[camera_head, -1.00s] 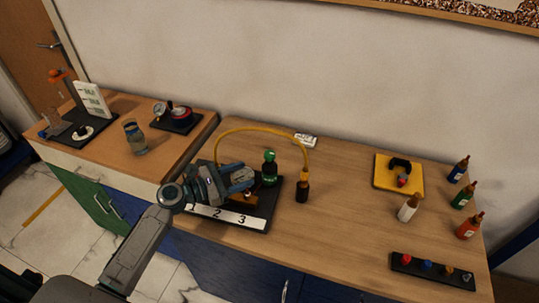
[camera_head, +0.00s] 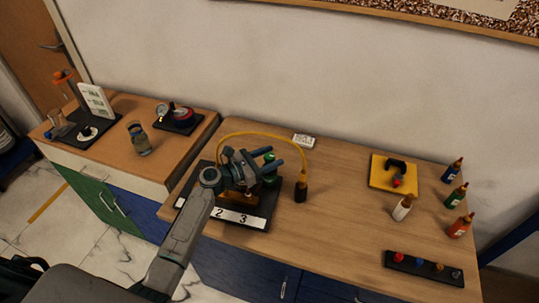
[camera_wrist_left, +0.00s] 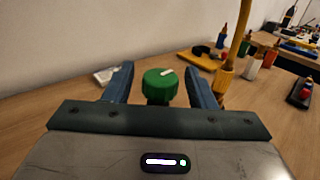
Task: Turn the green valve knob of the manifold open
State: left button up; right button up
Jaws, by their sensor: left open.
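The green valve knob (camera_head: 270,172) stands at the right end of the manifold (camera_head: 267,211), a dark base with a white number strip on its front. My left gripper (camera_head: 284,156) is open, its two blue-grey fingers pointing right toward the knob. In the left wrist view the green knob (camera_wrist_left: 160,86) sits between the two fingers, with a gap on each side. A white mark shows on the knob's top. Part of the manifold is hidden by my gripper and arm. My right gripper is not in view.
A yellow hose (camera_head: 262,137) arches behind my gripper to a dark fitting (camera_head: 300,191). A white box (camera_head: 304,141) lies near the wall. A yellow tray (camera_head: 380,181) and several bottles stand at the right. The tabletop between the fitting and yellow tray is clear.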

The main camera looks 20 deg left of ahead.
pick_arm(q)
jog(key=shift+c, duration=0.6)
jog(key=c, duration=0.8)
jog(key=shift+r+n+t+y+p, duration=0.15)
jog(key=shift+n+t+y+p, duration=0.8)
jog(key=shift+y, duration=0.25)
jog(key=n+t+y+p, duration=0.1)
jog(key=n+t+y, duration=0.1)
jog(key=y, duration=0.1)
jog(key=shift+d+n+y, duration=0.1)
jog(key=shift+n+y, duration=0.2)
jog(key=shift+n, duration=0.05)
jog(key=shift+n+t+y+p, duration=0.25)
jog(key=shift+n+y+p, duration=0.15)
jog(key=shift+n+y, duration=0.65)
jog(key=n+y, duration=0.1)
jog(key=y, duration=0.2)
jog(key=shift+n+y+b, duration=0.45)
jog(key=shift+n+y, duration=0.8)
jog(key=shift+y, duration=0.9)
